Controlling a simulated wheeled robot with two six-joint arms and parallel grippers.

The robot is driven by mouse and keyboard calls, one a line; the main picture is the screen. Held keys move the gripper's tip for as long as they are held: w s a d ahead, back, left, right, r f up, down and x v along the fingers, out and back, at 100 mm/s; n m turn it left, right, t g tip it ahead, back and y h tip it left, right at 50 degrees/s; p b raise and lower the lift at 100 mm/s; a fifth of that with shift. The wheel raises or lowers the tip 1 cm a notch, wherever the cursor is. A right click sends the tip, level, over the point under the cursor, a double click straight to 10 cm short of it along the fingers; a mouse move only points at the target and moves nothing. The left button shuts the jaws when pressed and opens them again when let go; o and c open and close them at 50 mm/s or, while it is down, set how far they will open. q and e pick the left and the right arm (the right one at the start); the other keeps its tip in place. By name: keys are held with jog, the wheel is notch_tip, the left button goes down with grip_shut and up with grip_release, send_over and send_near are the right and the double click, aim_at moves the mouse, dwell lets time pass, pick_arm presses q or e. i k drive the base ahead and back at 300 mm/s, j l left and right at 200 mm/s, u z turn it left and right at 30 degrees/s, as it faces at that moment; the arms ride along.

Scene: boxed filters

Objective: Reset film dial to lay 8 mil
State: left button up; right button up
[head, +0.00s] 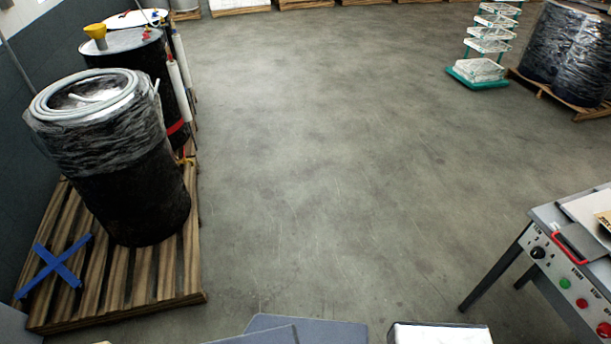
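A grey machine (558,294) on dark legs stands at the lower right, cut off by the frame edge. Its sloping front panel carries a black dial (538,252) with small markings around it, too small to read, so I cannot tell its setting. On the same panel, to the right of and below the dial, are a green button (565,283), a red button (582,303) and a larger red knob (604,329). A red handle (570,250) lies on the machine's top edge near the dial. Neither of my grippers is in view.
A black drum (137,190) wrapped in film stands on a wooden pallet (185,285) at left, with a blue cross (55,268) on the slats. A teal-based tray rack (478,84) and wrapped drums (552,45) stand at the far right. The concrete floor (340,160) between is clear.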

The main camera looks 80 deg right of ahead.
aim_at(537, 252)
jog(key=z, duration=4.9)
